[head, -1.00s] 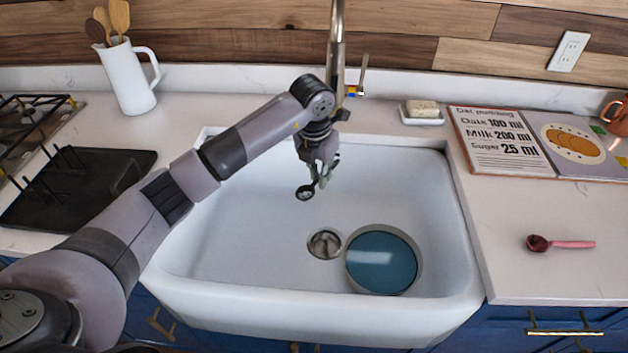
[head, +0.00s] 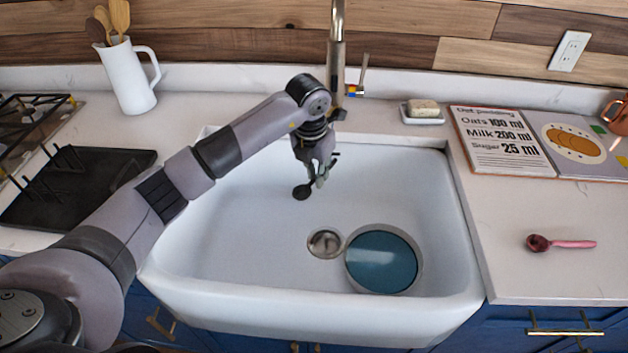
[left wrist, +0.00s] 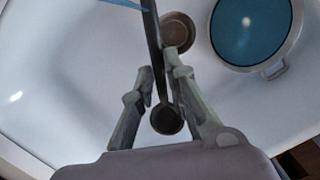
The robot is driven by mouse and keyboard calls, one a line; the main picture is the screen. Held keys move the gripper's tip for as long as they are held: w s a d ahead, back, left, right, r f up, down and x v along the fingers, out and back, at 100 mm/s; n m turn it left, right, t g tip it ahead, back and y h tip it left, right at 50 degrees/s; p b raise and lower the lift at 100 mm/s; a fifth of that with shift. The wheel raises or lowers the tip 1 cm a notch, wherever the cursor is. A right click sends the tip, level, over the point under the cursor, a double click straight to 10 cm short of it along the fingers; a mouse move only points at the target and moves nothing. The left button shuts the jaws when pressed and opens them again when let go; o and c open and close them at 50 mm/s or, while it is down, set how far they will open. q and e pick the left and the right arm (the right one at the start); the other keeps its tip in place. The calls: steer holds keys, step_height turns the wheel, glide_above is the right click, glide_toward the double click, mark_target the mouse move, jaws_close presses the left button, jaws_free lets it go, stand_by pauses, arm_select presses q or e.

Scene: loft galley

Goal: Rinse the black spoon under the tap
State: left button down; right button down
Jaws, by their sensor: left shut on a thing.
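My left gripper (head: 318,176) is over the back part of the white sink (head: 240,240), shut on the black spoon (head: 302,192). In the left wrist view, the spoon's round bowl (left wrist: 166,120) and dark handle show between the fingers of the gripper (left wrist: 160,82). The tap (head: 337,50) rises behind the sink, just behind my left wrist. Its lever (head: 362,72) stands to the right of the spout. My arm hides the tap's lower part, and I see no clear water stream in the head view. My right gripper is not in view.
A blue-filled round vessel (head: 382,262) sits in the sink beside the drain (head: 325,243). A soap dish (head: 422,118), a recipe book (head: 500,145) and a pink-handled scoop (head: 560,244) are on the right counter. A white jug (head: 125,80) and black rack (head: 80,185) are on the left.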

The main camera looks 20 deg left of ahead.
arm_select(q)
steer(key=shift+s+d+p, duration=0.15)
steer(key=shift+s+p, duration=0.1)
steer(key=shift+s, duration=0.4)
steer(key=shift+s+d+p, duration=0.15)
steer(key=shift+s+p, duration=0.1)
steer(key=shift+s, duration=0.4)
steer(key=shift+s+d+p, duration=0.2)
steer(key=shift+s, duration=0.65)
steer(key=shift+s+d+p, duration=0.15)
steer(key=shift+s+d, duration=0.1)
steer(key=shift+s, duration=0.6)
steer(key=shift+s+d+p, duration=0.2)
steer(key=shift+s, duration=0.65)
steer(key=s+d+r+p, duration=0.1)
steer(key=s+r+p, duration=0.2)
steer(key=s+r, duration=0.1)
steer(key=shift+s, duration=0.45)
